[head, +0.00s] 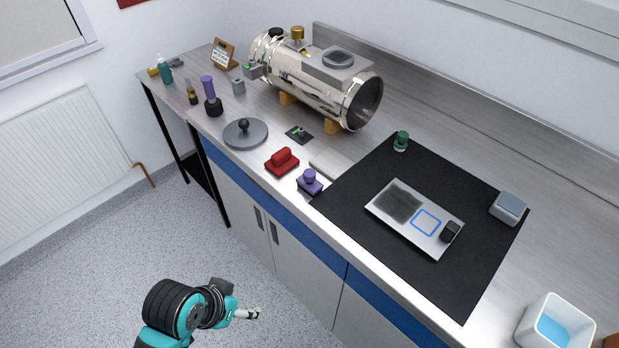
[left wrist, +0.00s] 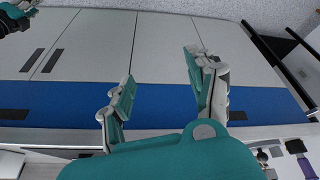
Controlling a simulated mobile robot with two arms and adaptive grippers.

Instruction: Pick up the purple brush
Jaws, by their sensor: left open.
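The purple brush (head: 208,88) stands upright near the left part of the counter, with a purple handle above a round black lower part. In the left wrist view, a purple shape (left wrist: 306,167) beside a dark part at the lower right looks like it. My left gripper (head: 250,313) is in front of the counter, over the floor and well apart from the brush. In the left wrist view the left gripper (left wrist: 160,68) has its two fingers spread, with nothing between them. A teal and black part of mine at the upper left there may be the right gripper (left wrist: 15,15), cut off.
A grey disc with a black knob (head: 245,133), a small amber bottle (head: 193,97) and a grey block (head: 238,87) stand around the brush. A metal chamber (head: 318,80) lies behind. A red block (head: 282,161) and a purple knobbed block (head: 309,182) sit near the front edge.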

